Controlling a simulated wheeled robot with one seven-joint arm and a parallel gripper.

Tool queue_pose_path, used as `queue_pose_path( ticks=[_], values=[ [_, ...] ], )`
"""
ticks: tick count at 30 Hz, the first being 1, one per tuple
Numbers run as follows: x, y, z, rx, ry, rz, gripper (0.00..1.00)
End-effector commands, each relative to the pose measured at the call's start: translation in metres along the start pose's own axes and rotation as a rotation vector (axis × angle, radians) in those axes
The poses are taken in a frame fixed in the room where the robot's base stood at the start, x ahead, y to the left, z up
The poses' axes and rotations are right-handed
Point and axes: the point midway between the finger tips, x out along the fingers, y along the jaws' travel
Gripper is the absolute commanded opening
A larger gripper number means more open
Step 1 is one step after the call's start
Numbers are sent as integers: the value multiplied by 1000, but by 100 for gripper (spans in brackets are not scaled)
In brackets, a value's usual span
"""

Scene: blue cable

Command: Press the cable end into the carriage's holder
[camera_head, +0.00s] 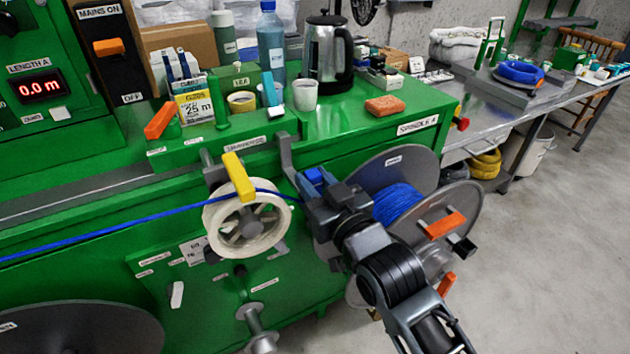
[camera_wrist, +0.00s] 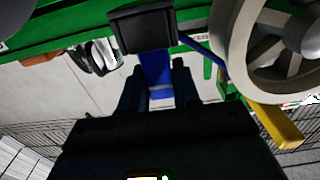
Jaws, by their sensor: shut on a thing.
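The blue cable (camera_head: 110,226) runs from the left edge, under the yellow arm of the white pulley wheel (camera_head: 214,217), to my gripper (camera_head: 316,182). In the wrist view, my gripper (camera_wrist: 156,92) is shut on the blue cable end (camera_wrist: 155,72), which sits between the two dark fingers. The cable end reaches up to a dark block (camera_wrist: 155,27), probably the carriage's holder. Whether it is seated in the block or only against it, I cannot tell. In the head view a grey upright bracket (camera_head: 286,152) stands just left of my gripper; the contact there is hidden.
A grey-flanged spool (camera_head: 462,212) wound with blue cable stands close behind and right of my gripper, with orange handles. The green bench top carries a kettle (camera_head: 327,60), a white cup (camera_head: 305,95) and a sponge (camera_head: 385,105). The floor at right is clear.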

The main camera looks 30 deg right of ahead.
Motion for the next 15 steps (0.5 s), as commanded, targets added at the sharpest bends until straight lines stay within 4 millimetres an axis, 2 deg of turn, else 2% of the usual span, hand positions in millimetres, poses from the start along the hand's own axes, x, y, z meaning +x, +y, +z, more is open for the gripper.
queue_pose_path(
  ticks=[15],
  values=[
    [0,0,8,0,0,0,0]
  ],
)
